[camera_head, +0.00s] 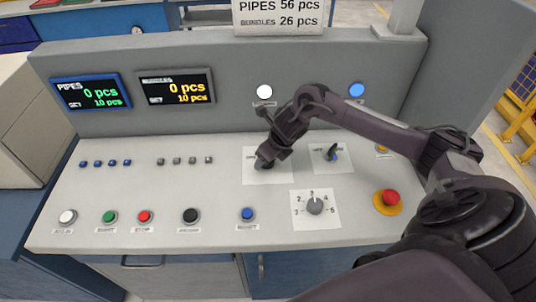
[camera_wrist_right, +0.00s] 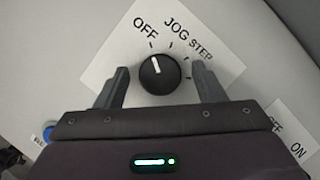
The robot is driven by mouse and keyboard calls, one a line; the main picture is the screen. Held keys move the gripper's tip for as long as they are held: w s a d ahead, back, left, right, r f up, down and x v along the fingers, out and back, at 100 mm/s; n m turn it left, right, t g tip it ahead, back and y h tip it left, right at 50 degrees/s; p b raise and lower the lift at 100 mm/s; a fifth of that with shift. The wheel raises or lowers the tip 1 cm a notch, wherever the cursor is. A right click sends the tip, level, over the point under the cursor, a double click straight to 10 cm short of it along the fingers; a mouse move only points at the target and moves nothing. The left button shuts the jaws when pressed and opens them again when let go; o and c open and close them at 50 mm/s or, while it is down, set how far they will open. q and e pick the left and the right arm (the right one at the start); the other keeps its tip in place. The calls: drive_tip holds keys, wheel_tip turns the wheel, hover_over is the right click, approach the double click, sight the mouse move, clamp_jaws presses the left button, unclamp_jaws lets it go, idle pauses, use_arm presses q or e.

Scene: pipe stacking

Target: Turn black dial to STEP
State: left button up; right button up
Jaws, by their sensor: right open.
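The black dial (camera_wrist_right: 158,75) sits on a white label plate (camera_wrist_right: 115,50) marked OFF, JOG and STEP. Its white pointer line points up and slightly left, toward the OFF mark. My right gripper (camera_wrist_right: 160,68) is open, with one finger on each side of the dial and a visible gap on both sides. In the head view my right gripper (camera_head: 267,156) is over the dial's plate (camera_head: 253,177) and hides most of the dial. My left gripper is not in view.
An OFF/ON switch (camera_head: 332,154) is just right of the dial plate. A grey numbered dial (camera_head: 315,206) is below, with a red emergency button (camera_head: 390,198) to its right. A blue button (camera_head: 248,214) is below the dial plate. Two counter displays (camera_head: 90,92) are at the left.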

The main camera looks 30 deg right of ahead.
drive_tip(key=c, duration=1)
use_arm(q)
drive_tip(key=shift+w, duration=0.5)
